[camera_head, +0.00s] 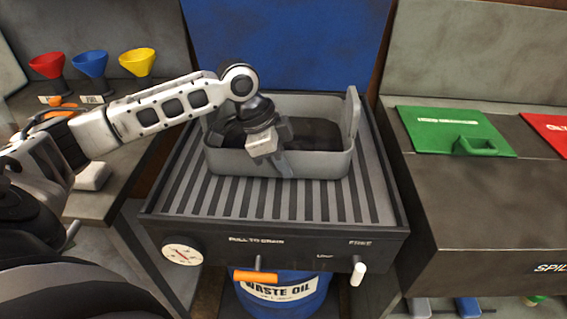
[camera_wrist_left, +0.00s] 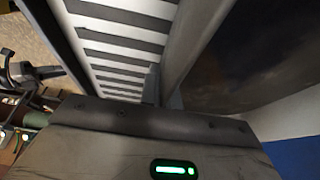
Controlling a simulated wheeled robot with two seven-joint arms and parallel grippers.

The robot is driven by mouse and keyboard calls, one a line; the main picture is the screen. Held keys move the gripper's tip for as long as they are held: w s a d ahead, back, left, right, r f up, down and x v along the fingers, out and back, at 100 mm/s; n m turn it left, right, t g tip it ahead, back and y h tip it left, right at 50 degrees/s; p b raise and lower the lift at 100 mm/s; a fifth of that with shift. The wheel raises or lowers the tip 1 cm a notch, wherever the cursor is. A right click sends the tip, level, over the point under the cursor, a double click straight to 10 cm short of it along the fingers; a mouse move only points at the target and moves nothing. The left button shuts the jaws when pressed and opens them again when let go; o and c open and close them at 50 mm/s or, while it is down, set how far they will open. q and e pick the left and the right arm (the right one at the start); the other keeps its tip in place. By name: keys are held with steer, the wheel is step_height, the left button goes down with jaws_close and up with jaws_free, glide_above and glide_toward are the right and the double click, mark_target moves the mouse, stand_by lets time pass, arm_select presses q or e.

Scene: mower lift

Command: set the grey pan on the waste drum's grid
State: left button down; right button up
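The grey pan (camera_head: 330,166) is a wide, open tub with raised end handles and a dark inside. It stands on or just above the striped grid (camera_head: 300,205) of the waste drum, toward the back; I cannot tell whether its base touches. My left gripper (camera_head: 283,165) is at the pan's near wall, pointing down over the rim. In the left wrist view the pan wall (camera_wrist_left: 194,40) runs down to the gripper, with grid bars (camera_wrist_left: 115,50) on one side. Whether the fingers are closed on the wall is hidden. My right gripper is not in view.
Below the grid are an orange handle (camera_head: 255,277), a white-tipped lever (camera_head: 358,273), a gauge (camera_head: 182,254) and the blue waste oil drum (camera_head: 285,295). Red, blue and yellow funnels (camera_head: 137,62) stand at left. A bench with a green lid (camera_head: 450,130) is at right. The front grid is clear.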

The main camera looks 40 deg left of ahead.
arm_select(q)
steer(key=shift+r, duration=0.1)
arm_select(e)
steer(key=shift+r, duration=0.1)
arm_select(q)
steer(key=c, duration=2)
jaws_free()
steer(key=shift+f, duration=0.2)
steer(key=o, duration=0.4)
steer(key=shift+c, duration=0.2)
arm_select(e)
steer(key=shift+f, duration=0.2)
arm_select(q)
steer(key=p+v, duration=0.1)
steer(key=v, duration=1.1)
steer(key=shift+r, duration=0.15)
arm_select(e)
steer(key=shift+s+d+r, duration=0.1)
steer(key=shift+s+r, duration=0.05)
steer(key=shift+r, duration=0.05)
arm_select(q)
steer(key=shift+s, duration=0.1)
